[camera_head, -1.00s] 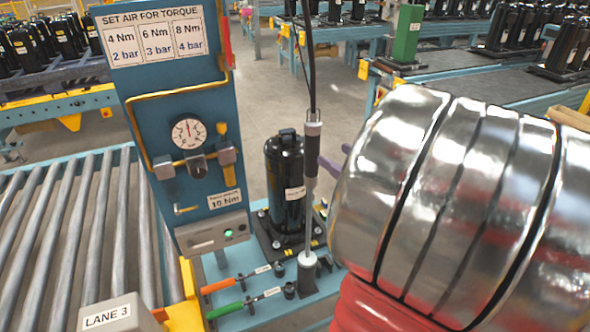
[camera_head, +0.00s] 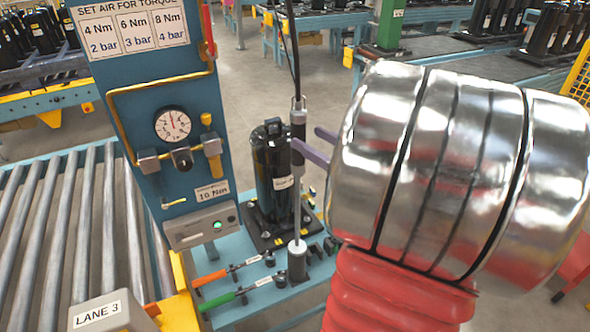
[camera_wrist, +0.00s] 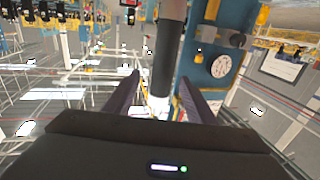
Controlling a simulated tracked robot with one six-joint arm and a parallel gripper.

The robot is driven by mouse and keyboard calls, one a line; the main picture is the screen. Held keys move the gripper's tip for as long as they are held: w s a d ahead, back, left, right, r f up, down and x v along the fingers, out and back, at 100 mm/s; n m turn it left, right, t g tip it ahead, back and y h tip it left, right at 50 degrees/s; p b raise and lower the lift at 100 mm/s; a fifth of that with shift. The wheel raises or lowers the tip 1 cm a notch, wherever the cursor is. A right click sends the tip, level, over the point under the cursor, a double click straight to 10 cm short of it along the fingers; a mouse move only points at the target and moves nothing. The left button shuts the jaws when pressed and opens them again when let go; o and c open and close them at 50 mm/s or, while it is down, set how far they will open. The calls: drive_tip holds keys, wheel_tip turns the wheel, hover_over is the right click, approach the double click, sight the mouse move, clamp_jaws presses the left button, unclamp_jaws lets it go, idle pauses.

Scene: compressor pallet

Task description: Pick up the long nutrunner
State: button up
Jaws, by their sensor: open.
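The long nutrunner (camera_head: 298,150) stands upright on the blue bench, with a silver top, black grip and thin grey shaft. Its lower end sits in a dark grey holder (camera_head: 297,264), and a cable rises from its top. My gripper (camera_head: 307,136) is open, its purple fingers pointing left at grip height. The nearer fingertip reaches the nutrunner's edge in the head view. In the wrist view, the nutrunner's dark grip (camera_wrist: 165,68) shows between the fingers of my gripper (camera_wrist: 158,78). I cannot tell whether they touch it.
A black compressor (camera_head: 270,170) stands just behind the nutrunner. A blue panel (camera_head: 150,105) with a gauge rises to the left. Orange-handled (camera_head: 210,278) and green-handled (camera_head: 217,301) tools lie on the bench. A roller conveyor (camera_head: 60,230) is at far left.

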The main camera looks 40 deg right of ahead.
sight(305, 136)
drive_tip(key=shift+w, duration=1.95)
drive_tip(key=w, duration=0.5)
drive_tip(key=shift+w+a+r, duration=0.1)
drive_tip(key=shift+a, duration=0.05)
drive_tip(key=shift+c, duration=0.2)
clamp_jaws()
drive_tip(key=shift+r, duration=0.1)
idle(0.4)
